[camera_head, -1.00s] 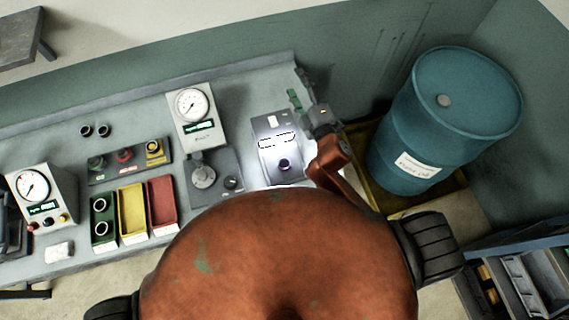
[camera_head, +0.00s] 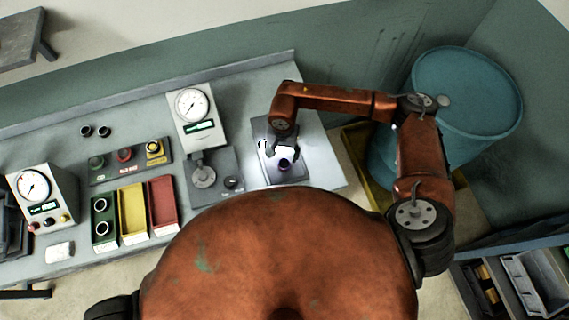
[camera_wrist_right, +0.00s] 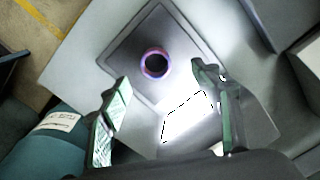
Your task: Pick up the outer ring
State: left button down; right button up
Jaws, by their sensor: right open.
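A dark ring (camera_head: 285,164), which looks like the outer ring, lies on a brightly lit grey plate (camera_head: 292,178) at the right end of the bench. In the right wrist view the ring (camera_wrist_right: 156,62) shows from above with a purple-lit rim and a dark centre. My right gripper (camera_head: 283,152) is over the plate, pointing down. In the wrist view its green-padded fingers (camera_wrist_right: 160,75) are spread, with the ring just beyond and between the tips. Nothing is between the pads. My left gripper is not in view.
Left of the plate stand a dial gauge (camera_head: 196,116), a grey fixture (camera_head: 203,176) and a button panel (camera_head: 126,162). Green (camera_head: 104,232), yellow (camera_head: 132,212) and red (camera_head: 162,200) trays are further left; the green one holds rings. A blue drum (camera_head: 468,80) stands right.

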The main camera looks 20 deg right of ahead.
aim_at(284, 165)
jog(key=shift+w+d+f+p, duration=0.1)
jog(key=shift+d+f+p, duration=0.1)
jog(key=shift+f, duration=0.45)
jog(key=shift+d+f+p, duration=0.15)
jog(key=shift+f+p, duration=0.05)
jog(key=shift+f, duration=0.4)
notch_tip(284, 165, down, 4)
jog(key=shift+d+f+p, duration=0.1)
jog(key=shift+p, duration=0.95)
jog(key=shift+f, duration=0.5)
jog(key=c, duration=1.4)
jog(key=shift+c, duration=0.2)
jog(key=shift+r, duration=0.1)
